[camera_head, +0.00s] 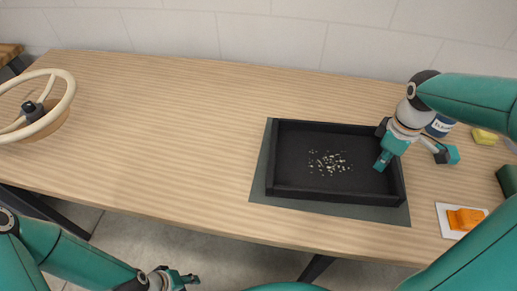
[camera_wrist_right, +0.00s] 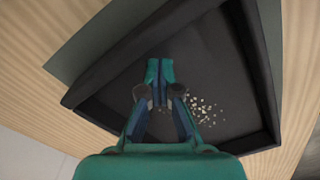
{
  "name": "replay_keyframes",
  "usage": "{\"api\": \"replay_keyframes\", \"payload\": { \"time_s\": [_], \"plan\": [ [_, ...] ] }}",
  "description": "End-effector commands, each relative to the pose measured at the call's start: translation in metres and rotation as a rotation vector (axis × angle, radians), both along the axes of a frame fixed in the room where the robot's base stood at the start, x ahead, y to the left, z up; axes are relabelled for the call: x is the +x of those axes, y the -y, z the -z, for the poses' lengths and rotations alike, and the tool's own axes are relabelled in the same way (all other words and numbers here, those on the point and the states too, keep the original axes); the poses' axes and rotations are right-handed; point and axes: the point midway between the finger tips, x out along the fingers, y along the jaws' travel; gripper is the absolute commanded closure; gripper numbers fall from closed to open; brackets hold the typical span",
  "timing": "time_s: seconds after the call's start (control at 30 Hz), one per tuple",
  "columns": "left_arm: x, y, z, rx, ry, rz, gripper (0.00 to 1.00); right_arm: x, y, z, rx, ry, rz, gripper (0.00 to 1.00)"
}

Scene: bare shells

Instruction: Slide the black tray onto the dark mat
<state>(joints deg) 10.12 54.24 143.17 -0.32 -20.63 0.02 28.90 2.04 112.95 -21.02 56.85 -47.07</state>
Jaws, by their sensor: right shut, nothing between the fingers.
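The black tray (camera_head: 300,192) is a shallow open box lying on the dark mat (camera_head: 262,180). Mat shows along the tray's left and front sides; the tray's right end is partly hidden by my right arm. Pale crumbs (camera_head: 328,162) lie on the tray floor. My right gripper (camera_head: 382,164) is shut and empty, inside the tray's outline near its right wall. In the right wrist view its fingertips (camera_wrist_right: 160,72) are together over the tray (camera_wrist_right: 215,65); contact is unclear. My left gripper (camera_head: 180,278) is low at the bottom left, off the table, its fingers too small to read.
A tan steering-wheel-like ring (camera_head: 62,95) stands at the table's left end. Right of the tray are a blue can (camera_head: 440,126), a yellow block (camera_head: 484,136), a white square with an orange piece (camera_head: 465,218) and a dark green object (camera_head: 508,180). The table's middle is clear.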

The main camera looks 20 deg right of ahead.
Motion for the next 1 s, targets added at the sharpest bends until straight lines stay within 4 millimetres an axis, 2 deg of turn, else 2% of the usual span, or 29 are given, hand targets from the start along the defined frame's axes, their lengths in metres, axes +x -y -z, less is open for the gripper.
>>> {"api": "replay_keyframes", "payload": {
  "time_s": [0.37, 1.0],
  "plan": [
    [0.0, 0.0, -0.005, 0.0, 0.0, 0.0, 0.6, 0.004, -0.006, -0.006, 0.0, 0.0, 0.0, 1.0],
    [0.0, 0.0, -0.048, 0.0, 0.0, 0.0, 0.6, 0.004, -0.006, -0.057, 0.0, 0.001, 0.0, 1.0]
  ]
}}
